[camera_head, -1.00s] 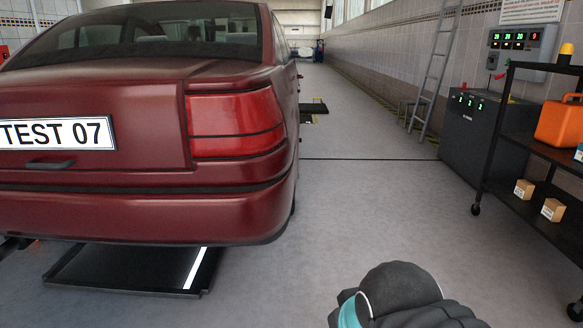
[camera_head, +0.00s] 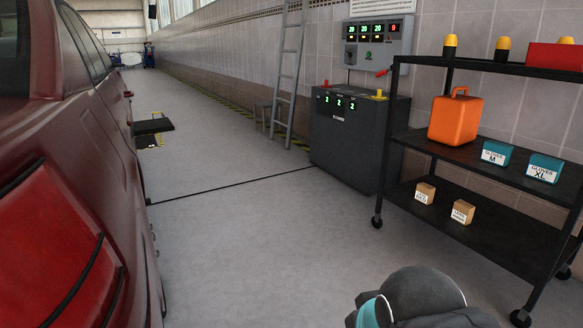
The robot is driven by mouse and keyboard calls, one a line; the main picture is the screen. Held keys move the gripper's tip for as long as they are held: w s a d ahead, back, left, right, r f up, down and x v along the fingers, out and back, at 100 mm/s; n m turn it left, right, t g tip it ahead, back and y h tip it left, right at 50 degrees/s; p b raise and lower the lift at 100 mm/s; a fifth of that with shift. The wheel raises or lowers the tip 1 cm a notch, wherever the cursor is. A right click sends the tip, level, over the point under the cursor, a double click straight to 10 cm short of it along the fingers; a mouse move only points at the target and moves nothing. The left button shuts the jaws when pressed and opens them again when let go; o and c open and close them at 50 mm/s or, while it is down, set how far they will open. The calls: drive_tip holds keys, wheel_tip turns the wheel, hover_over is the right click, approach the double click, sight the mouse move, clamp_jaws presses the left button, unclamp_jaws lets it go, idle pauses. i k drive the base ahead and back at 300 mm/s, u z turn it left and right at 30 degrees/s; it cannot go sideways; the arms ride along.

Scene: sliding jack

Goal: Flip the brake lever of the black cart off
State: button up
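The black cart (camera_head: 497,232) is a shelf rack on caster wheels at the right of the head view. Its near-left caster (camera_head: 520,317) is at the bottom edge and another caster (camera_head: 376,222) is further back. I cannot make out a brake lever on it; the cart's right side is cut off by the frame. Part of my own arm, a dark grey joint with a teal band, shows at the bottom, left of the cart. My gripper is not in view.
The cart holds an orange canister (camera_head: 454,120), teal glove boxes (camera_head: 542,167), small cartons (camera_head: 463,211) and a red box (camera_head: 556,57). A dark cabinet (camera_head: 350,140) and ladder (camera_head: 287,70) stand behind. A red car (camera_head: 62,170) fills the left. The floor between is clear.

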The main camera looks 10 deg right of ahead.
sight(384, 72)
drive_tip(key=z, duration=0.45)
drive_tip(key=i, duration=1.3)
drive_tip(key=u, duration=0.25)
drive_tip(key=i, duration=1.65)
drive_tip(key=z, duration=0.35)
